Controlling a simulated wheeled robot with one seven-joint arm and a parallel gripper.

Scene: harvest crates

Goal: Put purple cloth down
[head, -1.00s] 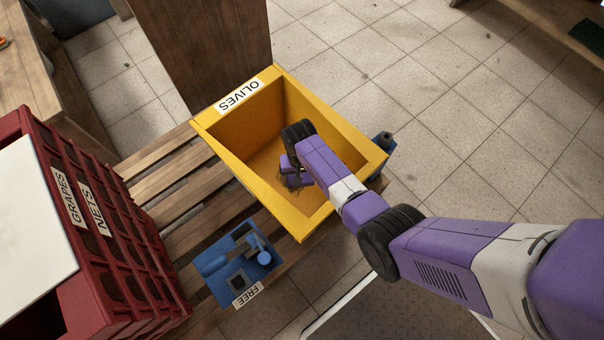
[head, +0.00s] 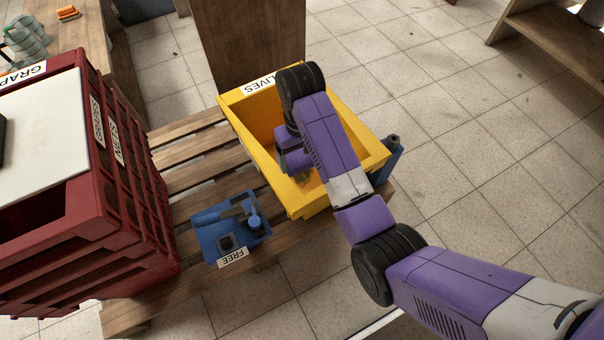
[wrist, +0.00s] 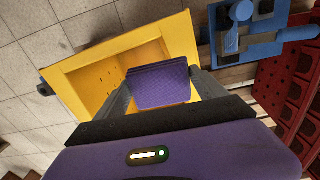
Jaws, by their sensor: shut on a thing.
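The purple cloth (wrist: 162,92) looks folded into a flat, layered bundle in the wrist view. My gripper (wrist: 160,80) is shut on it, with one dark finger at each side. Behind the cloth in the wrist view is the yellow crate (wrist: 92,92), its inside partly hidden by the cloth and fingers. In the head view my arm reaches over the yellow crate (head: 262,172), labelled OLIVES and partly covered by the arm.
A blue clamp-like device (head: 230,230) with a FREE label sits on the wooden slatted pallet (head: 190,150). Red stacked crates (head: 125,190) with a white board (head: 60,130) on top stand at left. A wooden panel (head: 245,45) rises behind the yellow crate. Tiled floor lies open at right.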

